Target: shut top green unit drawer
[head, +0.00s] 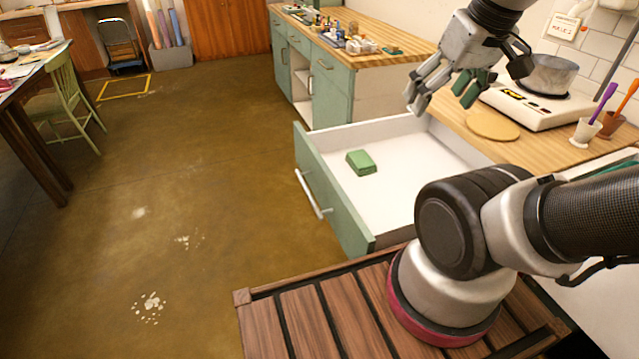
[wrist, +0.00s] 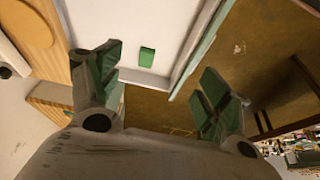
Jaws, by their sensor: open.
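The top green unit drawer (head: 331,196) is pulled well out of the cabinet in the head view. It has a green front with a pale bar handle (head: 313,193) and a white inside. A small green block (head: 361,162) lies on its floor. My gripper (head: 441,97) is open and empty, above the back part of the drawer near the counter edge. In the wrist view my gripper's fingers (wrist: 163,88) are spread wide, with the drawer's white floor (wrist: 150,20) and the green block (wrist: 147,55) beyond them. Nothing is between the fingers.
A hot plate (head: 540,104) with a metal pot (head: 547,74), a round wooden board (head: 492,125) and cups stand on the wooden counter (head: 455,122). Another counter (head: 352,62) bears small bottles. The floor (head: 190,190) left of the drawer is clear.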

